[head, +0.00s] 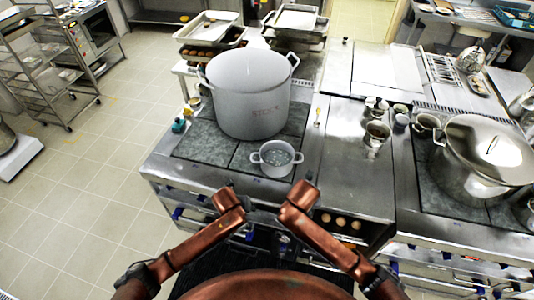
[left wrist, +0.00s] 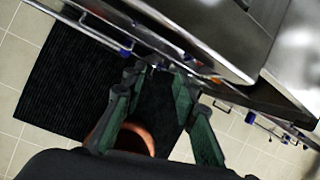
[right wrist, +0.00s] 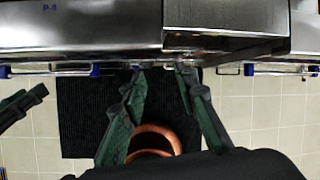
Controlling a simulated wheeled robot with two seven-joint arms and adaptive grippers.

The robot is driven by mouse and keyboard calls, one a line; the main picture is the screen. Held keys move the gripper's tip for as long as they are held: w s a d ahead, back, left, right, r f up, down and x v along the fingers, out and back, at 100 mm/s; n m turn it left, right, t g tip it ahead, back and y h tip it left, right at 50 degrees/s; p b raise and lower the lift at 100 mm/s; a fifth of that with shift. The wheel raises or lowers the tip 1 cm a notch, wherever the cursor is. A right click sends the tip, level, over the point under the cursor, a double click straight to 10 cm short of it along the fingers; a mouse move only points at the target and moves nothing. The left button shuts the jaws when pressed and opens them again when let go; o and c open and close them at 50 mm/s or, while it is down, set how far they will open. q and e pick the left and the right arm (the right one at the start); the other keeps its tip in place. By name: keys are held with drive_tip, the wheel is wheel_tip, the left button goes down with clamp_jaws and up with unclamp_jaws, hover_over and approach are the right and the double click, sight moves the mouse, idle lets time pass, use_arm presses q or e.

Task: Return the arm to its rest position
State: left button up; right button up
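My left gripper (head: 249,233) and my right gripper (head: 284,243) hang low in front of the stove's front edge, between my copper-coloured arms and largely hidden from the head. In the left wrist view the left gripper's green-padded fingers (left wrist: 157,75) are apart with nothing between them. In the right wrist view the right gripper's fingers (right wrist: 161,76) are also apart and empty. Both point past the stove front towards a black floor mat (right wrist: 75,120). A finger of my other gripper shows at the left edge of the right wrist view.
A large stockpot (head: 248,95) and a small two-handled pot (head: 276,158) stand on the stove (head: 215,150). A lidded steel pot (head: 480,160) is at right. Rails with blue brackets (right wrist: 95,70) run along the stove front close to the grippers.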

drive_tip(key=shift+s+r, duration=0.15)
drive_tip(key=shift+r, duration=0.1)
idle(0.3)
